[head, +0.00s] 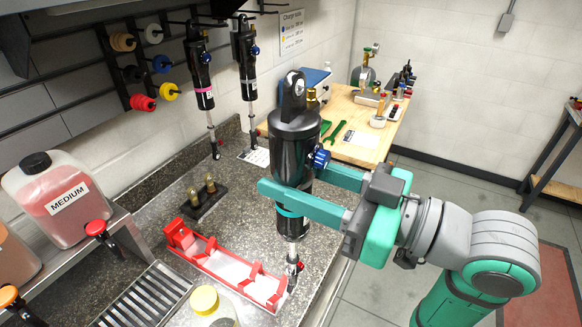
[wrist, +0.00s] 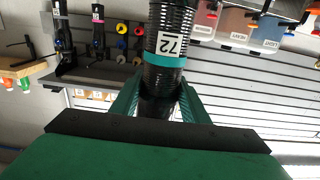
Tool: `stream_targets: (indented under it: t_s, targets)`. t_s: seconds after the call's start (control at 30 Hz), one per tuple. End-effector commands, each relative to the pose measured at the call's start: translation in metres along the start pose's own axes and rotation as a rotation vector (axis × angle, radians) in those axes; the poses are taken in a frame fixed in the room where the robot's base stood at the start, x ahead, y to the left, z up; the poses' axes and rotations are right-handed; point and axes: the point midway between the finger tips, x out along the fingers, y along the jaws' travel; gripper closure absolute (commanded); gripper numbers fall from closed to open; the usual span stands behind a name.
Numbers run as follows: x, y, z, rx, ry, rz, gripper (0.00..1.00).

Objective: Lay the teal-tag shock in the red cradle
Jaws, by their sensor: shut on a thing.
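The teal-tag shock (head: 297,135) is a large black cylinder with a blue knob and a teal band, held upright. My gripper (head: 275,192) is shut on its body, just above the teal band. In the wrist view the shock (wrist: 172,30) stands between the fingers (wrist: 157,105), with its teal band and a white label reading 72. The red cradle (head: 222,268) lies on the grey counter, left of and below the shock. It has a pale inside and looks empty. The shock's lower rod end shows near the cradle's right end; I cannot tell whether they touch.
Two other shocks hang at the back, one with a pink tag (head: 205,99). A dark block with brass fittings (head: 203,197) stands behind the cradle. A yellow-capped bottle (head: 205,303) stands in front of it. A MEDIUM jug (head: 55,190) sits on the left shelf.

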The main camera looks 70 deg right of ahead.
Motion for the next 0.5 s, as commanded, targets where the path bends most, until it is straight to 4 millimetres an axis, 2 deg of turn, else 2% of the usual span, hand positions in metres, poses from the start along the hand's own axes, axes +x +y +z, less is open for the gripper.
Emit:
stream_targets:
  t_s: [0.23,0.5]
  targets:
    - [0.002,-0.002,0.000,-0.002,-0.025,0.000,1.00]
    - [0.019,-0.002,0.005,-0.004,-0.154,-0.002,1.00]
